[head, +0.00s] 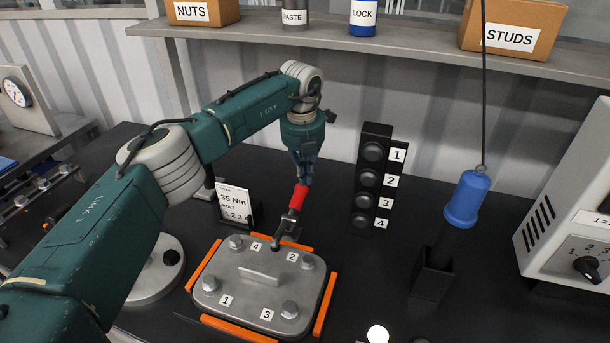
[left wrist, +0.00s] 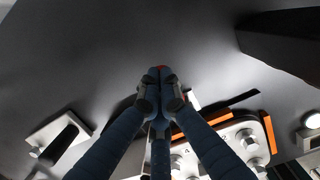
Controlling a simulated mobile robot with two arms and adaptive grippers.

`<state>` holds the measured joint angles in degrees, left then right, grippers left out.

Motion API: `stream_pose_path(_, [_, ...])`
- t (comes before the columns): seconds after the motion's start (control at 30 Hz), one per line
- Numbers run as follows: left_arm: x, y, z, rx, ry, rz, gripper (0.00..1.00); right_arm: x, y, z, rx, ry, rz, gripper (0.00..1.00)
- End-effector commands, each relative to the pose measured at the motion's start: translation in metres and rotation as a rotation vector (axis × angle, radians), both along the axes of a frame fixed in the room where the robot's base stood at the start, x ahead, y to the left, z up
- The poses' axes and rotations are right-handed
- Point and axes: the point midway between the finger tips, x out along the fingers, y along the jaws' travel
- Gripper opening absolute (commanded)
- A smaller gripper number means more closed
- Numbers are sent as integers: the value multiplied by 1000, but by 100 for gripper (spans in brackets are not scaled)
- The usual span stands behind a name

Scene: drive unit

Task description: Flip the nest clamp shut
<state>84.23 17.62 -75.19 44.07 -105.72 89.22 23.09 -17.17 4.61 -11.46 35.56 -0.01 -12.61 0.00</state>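The nest clamp has a red handle (head: 299,198) and a grey metal arm (head: 287,226). It stands at the back edge of the grey cover plate (head: 235,273), with its handle pointing up. My left gripper (head: 302,180) is at the top of the red handle, pointing down. In the left wrist view my left gripper (left wrist: 160,90) has its fingers drawn together, with a little red showing at their tips. They appear closed on the handle, most of which they hide there. My right gripper is in neither view.
Orange rails (head: 324,304) edge the plate, which has several bolts. A torque card (head: 235,206) stands behind left and a black numbered rack (head: 371,180) behind right. A blue hanging tool (head: 467,199) sits over a black holder (head: 433,275) at right.

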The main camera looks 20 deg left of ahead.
Motion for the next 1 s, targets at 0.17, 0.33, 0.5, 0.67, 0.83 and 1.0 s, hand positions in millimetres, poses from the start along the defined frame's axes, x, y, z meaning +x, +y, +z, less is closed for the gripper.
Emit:
stream_pose_path(0.17, [0, 0, -3, 0, 2, 0, 0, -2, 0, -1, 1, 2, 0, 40])
stream_pose_path(0.33, [0, 0, -4, 0, 2, 0, 0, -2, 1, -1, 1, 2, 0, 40])
stream_pose_path(0.5, [-1, 0, -2, 0, 2, 0, 0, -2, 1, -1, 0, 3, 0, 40])
stream_pose_path(0.67, [-2, 0, 19, 0, -2, 1, 0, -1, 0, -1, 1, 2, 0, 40])
stream_pose_path(0.83, [-7, 0, 57, 0, -5, 0, 0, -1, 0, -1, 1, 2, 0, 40])
stream_pose_path(1.0, [-11, 0, 91, 1, -6, 1, 0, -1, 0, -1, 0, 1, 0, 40])
